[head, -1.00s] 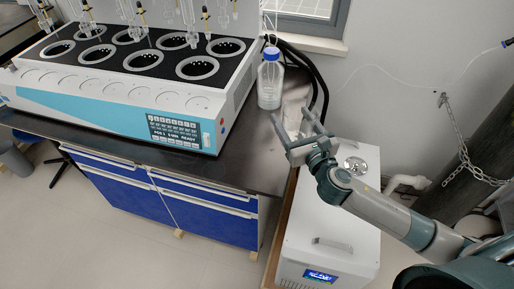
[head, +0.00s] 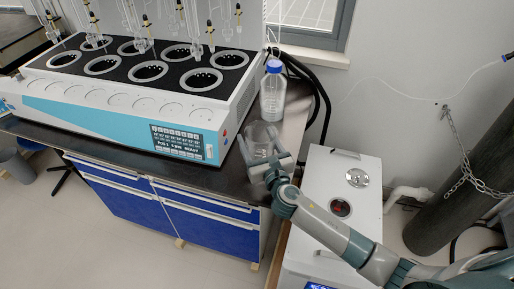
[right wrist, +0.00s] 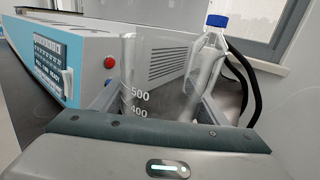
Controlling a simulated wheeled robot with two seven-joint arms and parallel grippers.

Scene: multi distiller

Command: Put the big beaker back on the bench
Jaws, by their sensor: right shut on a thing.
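The big beaker (head: 262,132) is clear glass and looks upright. It is over the dark bench (head: 225,178), just right of the distiller's front corner. My right gripper (head: 258,152) is shut around its sides. In the right wrist view the beaker (right wrist: 160,72) stands between the fingers, with 500 and 400 marks facing me. Its base is hidden by the gripper, so I cannot tell whether it touches the bench top. My left gripper is out of view.
The white and blue distiller (head: 115,115) fills most of the bench. A blue-capped bottle (head: 272,95) stands behind the beaker. Black hoses (head: 318,90) run down behind it. A white chiller box (head: 335,185) stands right of the bench, under my right arm.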

